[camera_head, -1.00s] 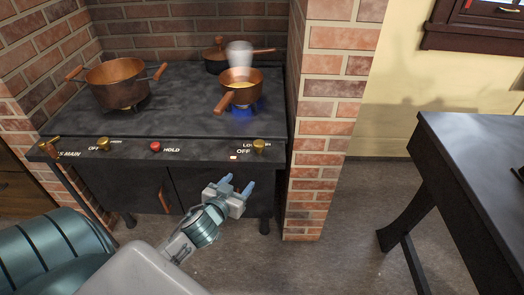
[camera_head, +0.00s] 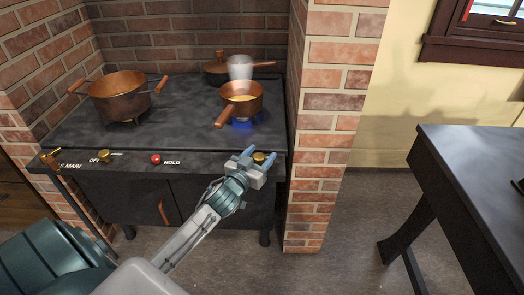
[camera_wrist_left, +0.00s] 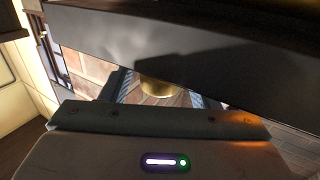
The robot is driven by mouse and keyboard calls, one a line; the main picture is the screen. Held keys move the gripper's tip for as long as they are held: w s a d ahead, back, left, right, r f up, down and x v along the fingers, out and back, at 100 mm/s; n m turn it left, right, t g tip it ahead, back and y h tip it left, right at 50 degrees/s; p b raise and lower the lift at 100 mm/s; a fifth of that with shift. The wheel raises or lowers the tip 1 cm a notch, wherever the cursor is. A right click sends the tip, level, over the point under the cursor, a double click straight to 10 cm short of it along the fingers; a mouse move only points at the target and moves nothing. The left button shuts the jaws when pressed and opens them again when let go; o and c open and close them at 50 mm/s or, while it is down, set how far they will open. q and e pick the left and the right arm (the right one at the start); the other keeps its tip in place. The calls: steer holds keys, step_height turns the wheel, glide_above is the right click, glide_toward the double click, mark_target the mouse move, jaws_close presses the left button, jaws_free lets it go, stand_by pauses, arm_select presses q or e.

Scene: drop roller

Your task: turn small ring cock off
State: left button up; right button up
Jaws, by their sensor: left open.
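The small ring cock is a brass knob (camera_head: 259,157) at the right end of the stove's front panel. In the left wrist view the brass knob (camera_wrist_left: 160,88) shows between my two fingers, partly hidden. My left gripper (camera_head: 259,156) is open, with a finger on either side of the knob; I cannot tell whether they touch it. A blue flame (camera_head: 243,123) burns under the small copper saucepan (camera_head: 241,99). The gripper hides the label left of the knob. My right gripper is not in view.
A large copper pot (camera_head: 119,97) stands on the stove's left side. A dark lidded pan (camera_head: 222,68) stands behind. A red button (camera_head: 156,159) and another brass knob (camera_head: 104,156) sit further left. A brick pillar (camera_head: 325,130) stands close on the right.

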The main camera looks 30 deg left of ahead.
arm_select(q)
steer(key=shift+w, duration=0.8)
